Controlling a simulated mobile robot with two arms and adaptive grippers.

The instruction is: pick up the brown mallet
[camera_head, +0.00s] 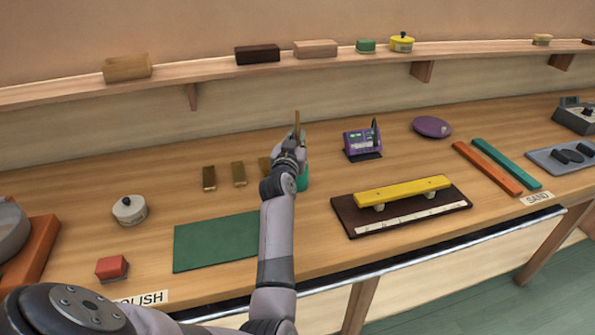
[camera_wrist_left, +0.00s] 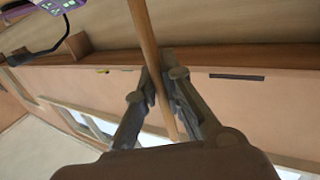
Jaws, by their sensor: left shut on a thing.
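The brown mallet (camera_head: 297,117) shows as a thin brown stick standing up out of my left gripper (camera_head: 295,140), above the back middle of the workbench. In the left wrist view the brown mallet's handle (camera_wrist_left: 146,35) runs between the two fingers of my left gripper (camera_wrist_left: 163,78), which is shut on it. The mallet's head is not clearly visible in either view. A teal-green holder (camera_head: 303,179) is partly hidden behind my left wrist, below the gripper. My right gripper is not in view.
A purple device (camera_head: 362,143) stands right of the gripper. Several brass blocks (camera_head: 239,173) are at left, a green mat (camera_head: 212,243) in front. A yellow bar (camera_head: 403,191) sits on a dark board. A shelf (camera_head: 220,70) with blocks runs along the back.

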